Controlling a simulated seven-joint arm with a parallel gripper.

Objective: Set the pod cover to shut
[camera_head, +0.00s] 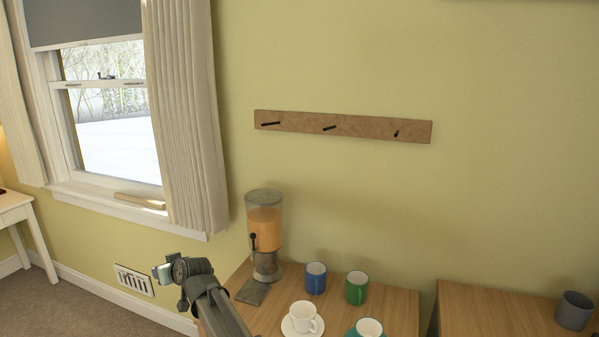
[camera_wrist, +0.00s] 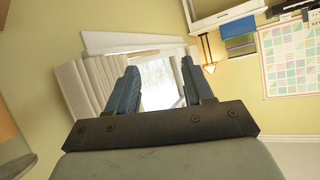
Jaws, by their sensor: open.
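I cannot make out a pod cover in either view. The nearest device is a drink dispenser (camera_head: 264,228) with a clear upper tank of orange contents, a dark lever at its left side and a grey base plate, standing on the wooden table's left rear. My gripper (camera_head: 160,273) is left of the table and the dispenser, apart from both. In the wrist view my gripper (camera_wrist: 158,85) shows two blue-grey fingers held apart, with nothing between them but the distant window (camera_wrist: 160,85).
A grey mug (camera_head: 574,311) stands on the right table (camera_head: 500,315). A pegged rail (camera_head: 355,127) hangs above.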

